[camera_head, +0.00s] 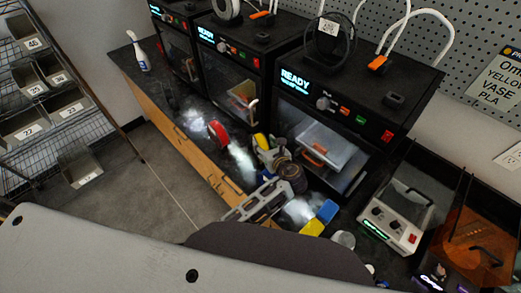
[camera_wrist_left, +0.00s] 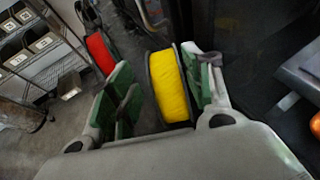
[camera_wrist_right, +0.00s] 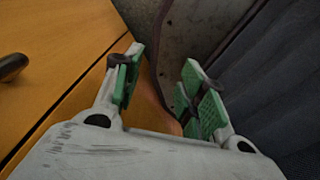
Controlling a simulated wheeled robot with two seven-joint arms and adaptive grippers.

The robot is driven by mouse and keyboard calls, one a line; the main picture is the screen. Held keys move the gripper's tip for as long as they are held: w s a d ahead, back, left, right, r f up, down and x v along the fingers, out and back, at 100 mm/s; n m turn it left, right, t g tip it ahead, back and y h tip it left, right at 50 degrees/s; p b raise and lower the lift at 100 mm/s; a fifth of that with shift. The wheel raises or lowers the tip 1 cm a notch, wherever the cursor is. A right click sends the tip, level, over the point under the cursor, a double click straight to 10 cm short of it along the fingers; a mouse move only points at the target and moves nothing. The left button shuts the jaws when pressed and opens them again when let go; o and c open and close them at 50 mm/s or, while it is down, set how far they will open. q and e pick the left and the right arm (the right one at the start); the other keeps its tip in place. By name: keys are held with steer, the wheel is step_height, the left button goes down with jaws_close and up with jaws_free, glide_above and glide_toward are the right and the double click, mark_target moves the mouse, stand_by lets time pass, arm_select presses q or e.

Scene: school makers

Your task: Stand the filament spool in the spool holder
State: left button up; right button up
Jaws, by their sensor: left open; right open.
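A yellow filament spool (camera_head: 261,141) stands on edge on the dark bench. In the left wrist view, the yellow spool (camera_wrist_left: 168,85) with black flanges is between the spread green-padded fingers of my left gripper (camera_wrist_left: 160,98), close to the right finger. A wider gap separates it from the left finger. A red spool (camera_head: 218,132) stands farther left on the bench; it also shows in the left wrist view (camera_wrist_left: 100,52). My right gripper (camera_wrist_right: 160,98) is open and empty beside an orange wooden front. I cannot clearly make out the spool holder.
Black printers (camera_head: 335,100) line the bench's back. A blue block (camera_head: 327,211), a yellow block (camera_head: 312,228) and a white device (camera_head: 397,217) occupy the right part. A white bottle (camera_head: 140,55) stands at the far left. A bin (camera_head: 80,166) sits on the floor.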

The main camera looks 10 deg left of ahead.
mark_target(262, 141)
arm_select(q)
steer(key=shift+w+a, duration=0.1)
steer(key=shift+w, duration=0.05)
steer(key=shift+f, duration=0.15)
stand_by(0.4)
steer(key=shift+w+a+f+b, duration=0.3)
steer(key=shift+w+b, duration=0.25)
steer(key=shift+b, duration=0.55)
steer(key=shift+b+x, duration=0.75)
steer(key=shift+b, duration=0.35)
steer(key=shift+b+x, duration=1.1)
steer(key=shift+b, duration=0.1)
steer(key=shift+w, duration=0.1)
steer(key=shift+r, duration=0.1)
jaws_close()
